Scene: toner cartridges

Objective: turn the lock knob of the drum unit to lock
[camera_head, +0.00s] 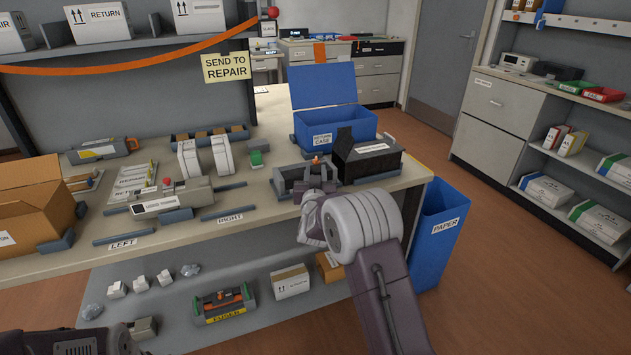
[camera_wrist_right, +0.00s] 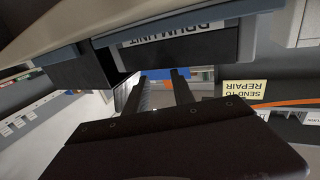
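In the head view a dark grey unit (camera_head: 292,180) sits near the right part of the bench's front edge, with a small orange part (camera_head: 315,160) above it. In the right wrist view a dark body (camera_wrist_right: 185,55) labelled DRUM UNIT fills the top, seen upside down. No lock knob shows clearly. My right gripper (camera_head: 316,190) is just in front of the grey unit and hides part of it. In the wrist view its two fingers (camera_wrist_right: 162,78) are apart, with an empty gap between them. My left gripper (camera_head: 95,343) is partly in view at the bottom left, fingers unclear.
A black box (camera_head: 365,165) stands just right of the grey unit. A blue RETURN CASE (camera_head: 345,120) is behind. A blue PAPER bin (camera_head: 440,230) stands at the bench's right end. A lower shelf holds a FUSER unit (camera_head: 222,305). The cardboard box (camera_head: 30,210) is far left.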

